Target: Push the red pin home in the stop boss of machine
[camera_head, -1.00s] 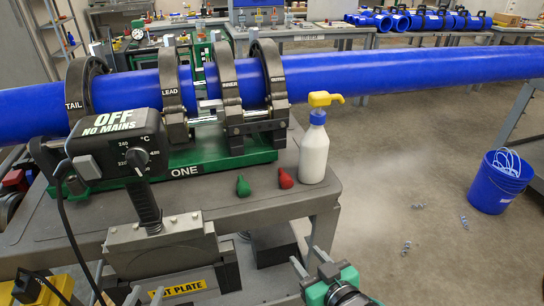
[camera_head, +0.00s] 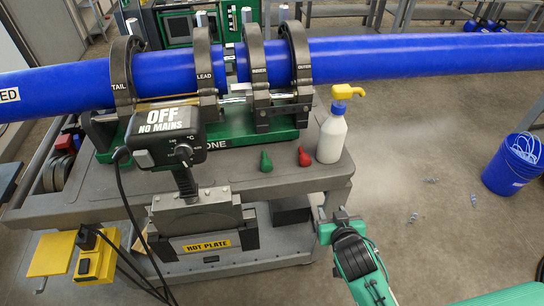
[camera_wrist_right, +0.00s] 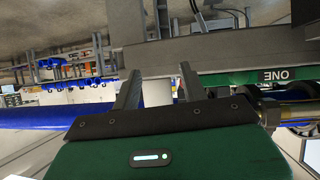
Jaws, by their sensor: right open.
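The red pin (camera_head: 304,157) stands on the grey cart top in front of machine ONE (camera_head: 240,148), between a green pin (camera_head: 266,161) and a white bottle. The machine has a green base and black clamp rings around a blue pipe. I cannot make out its stop boss. My right gripper (camera_head: 330,214) is open and empty, low by the cart's front right edge, apart from the pin. In the right wrist view its two fingers (camera_wrist_right: 158,74) are spread, with a white round shape behind them, probably the bottle. My left gripper is not in view.
The bottle (camera_head: 332,134) with a yellow pump stands right of the red pin. The heater control box (camera_head: 166,132), marked OFF, and hot plate (camera_head: 205,243) are at the cart's left front. A blue bucket (camera_head: 512,164) stands on the floor at right. Floor between is mostly free.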

